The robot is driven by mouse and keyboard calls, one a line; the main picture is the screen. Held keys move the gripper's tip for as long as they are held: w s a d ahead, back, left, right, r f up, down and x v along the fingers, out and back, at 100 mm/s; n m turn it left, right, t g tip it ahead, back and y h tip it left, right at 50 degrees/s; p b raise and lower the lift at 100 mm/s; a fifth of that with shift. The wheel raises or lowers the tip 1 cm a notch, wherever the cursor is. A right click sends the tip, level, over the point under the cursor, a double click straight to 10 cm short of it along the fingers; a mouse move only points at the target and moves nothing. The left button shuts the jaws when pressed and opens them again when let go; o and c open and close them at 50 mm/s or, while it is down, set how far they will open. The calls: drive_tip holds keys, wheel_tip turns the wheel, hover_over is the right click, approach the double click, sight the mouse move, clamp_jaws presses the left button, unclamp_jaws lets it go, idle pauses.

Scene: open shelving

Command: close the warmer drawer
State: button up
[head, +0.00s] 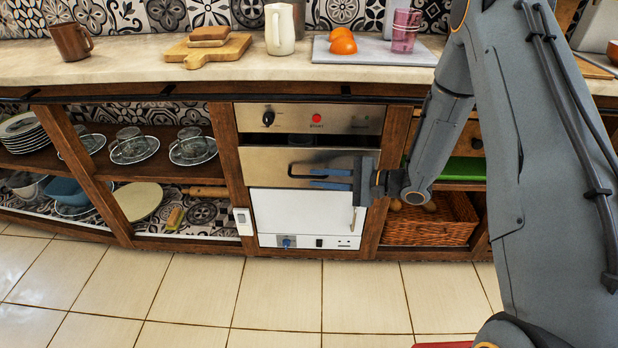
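The warmer drawer (262,165) has a brushed steel front below a steel control panel (345,115) with a black knob and a red button. A dark gap shows above the drawer front, which stands a little forward of the panel, so the drawer looks partly open. My gripper (312,179) is in front of the right half of the drawer front, pointing left. Its two bluish fingers are apart, one above the other, with a narrow space between. A dark handle outline shows beside the fingers. I cannot tell whether they touch it.
A white appliance (300,215) sits directly below the drawer. A wicker basket (430,222) and a green item (462,168) are on shelves at the right. Shelves with glass dishes (133,150) are at the left. The tiled floor (270,290) in front is clear.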

sight(313, 177)
drive_tip(key=x, duration=0.4)
drive_tip(key=shift+f, duration=0.1)
drive_tip(key=shift+c, duration=0.3)
clamp_jaws()
idle(1.0)
